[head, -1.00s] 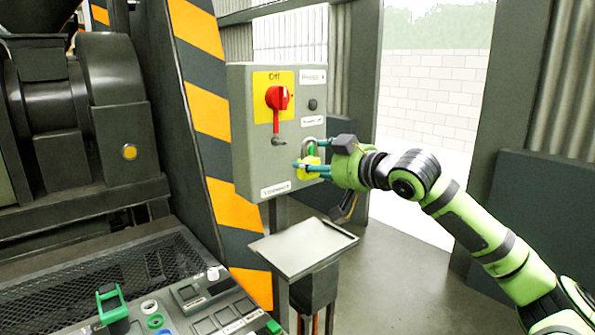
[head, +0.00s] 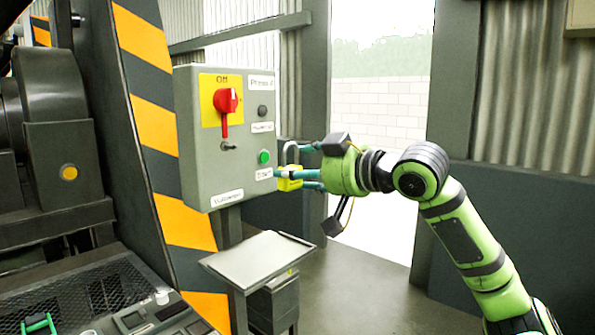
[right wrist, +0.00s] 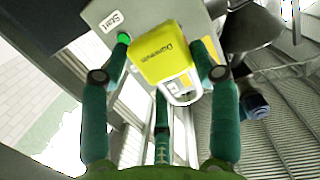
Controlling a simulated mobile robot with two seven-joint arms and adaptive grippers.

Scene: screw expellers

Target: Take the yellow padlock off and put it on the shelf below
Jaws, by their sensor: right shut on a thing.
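The yellow padlock (head: 289,183) is in my right gripper (head: 295,168), just off the right edge of the grey control box (head: 198,150). Its metal shackle points up, and its body is partly hidden by the fingers. In the right wrist view the padlock (right wrist: 165,52) sits between the fingers (right wrist: 160,70), with its label facing the camera and the shackle free of any other part. The shelf (head: 262,257) is a flat grey tray below the box; its visible top is empty. My left gripper is not in view.
The box carries a red switch handle (head: 226,101) on a yellow plate and a green button (head: 263,157) near the padlock. A striped post (head: 160,110) stands left of the box. The space between padlock and shelf looks clear.

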